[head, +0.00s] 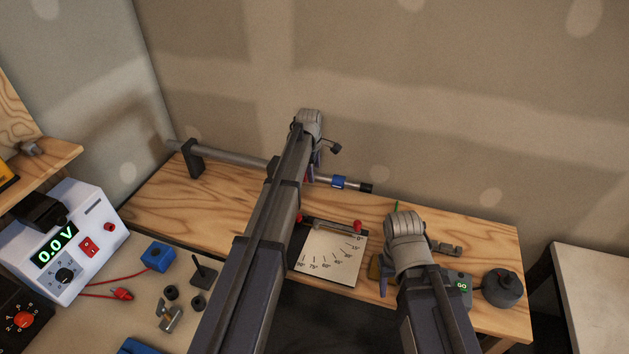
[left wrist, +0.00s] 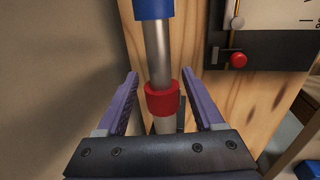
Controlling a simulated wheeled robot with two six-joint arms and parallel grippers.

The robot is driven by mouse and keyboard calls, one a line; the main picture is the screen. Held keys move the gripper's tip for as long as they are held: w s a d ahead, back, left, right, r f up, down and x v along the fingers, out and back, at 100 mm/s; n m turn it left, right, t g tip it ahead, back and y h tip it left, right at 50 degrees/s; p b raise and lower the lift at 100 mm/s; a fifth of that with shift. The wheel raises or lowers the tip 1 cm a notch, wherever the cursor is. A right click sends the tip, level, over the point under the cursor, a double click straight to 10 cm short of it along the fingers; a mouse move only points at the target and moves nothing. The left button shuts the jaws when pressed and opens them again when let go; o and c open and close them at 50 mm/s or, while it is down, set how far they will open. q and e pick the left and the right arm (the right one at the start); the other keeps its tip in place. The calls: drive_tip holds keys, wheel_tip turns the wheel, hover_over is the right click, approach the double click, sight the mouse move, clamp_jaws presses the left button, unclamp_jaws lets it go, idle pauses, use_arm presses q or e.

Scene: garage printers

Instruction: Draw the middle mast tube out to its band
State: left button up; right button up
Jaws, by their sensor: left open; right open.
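The mast (head: 230,153) is a grey telescoping tube lying along the back of the wooden bench, its left part in a black bracket (head: 192,158). To the right come a red collar, a blue collar (head: 338,182) and a black end (head: 366,188). In the left wrist view the red collar (left wrist: 162,98) sits between the fingers of my left gripper (left wrist: 160,74), with bare silver tube (left wrist: 158,52) up to the blue collar (left wrist: 153,8). The left gripper (head: 316,162) is open, one finger on each side, with gaps visible. My right gripper (head: 386,286) is open over the bench front, away from the mast.
An angle-scale board (head: 330,258) with red knobs lies in front of the mast. A grey box with a green display (head: 458,286) and a dark round piece (head: 502,287) stand at right. A power supply (head: 65,240) and loose parts are at left. A wall stands behind.

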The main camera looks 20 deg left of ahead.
use_arm(q)
drive_tip(key=shift+w+f+b, duration=0.25)
drive_tip(key=shift+f+b, duration=0.5)
drive_tip(key=shift+f, duration=0.5)
clamp_jaws()
idle(0.5)
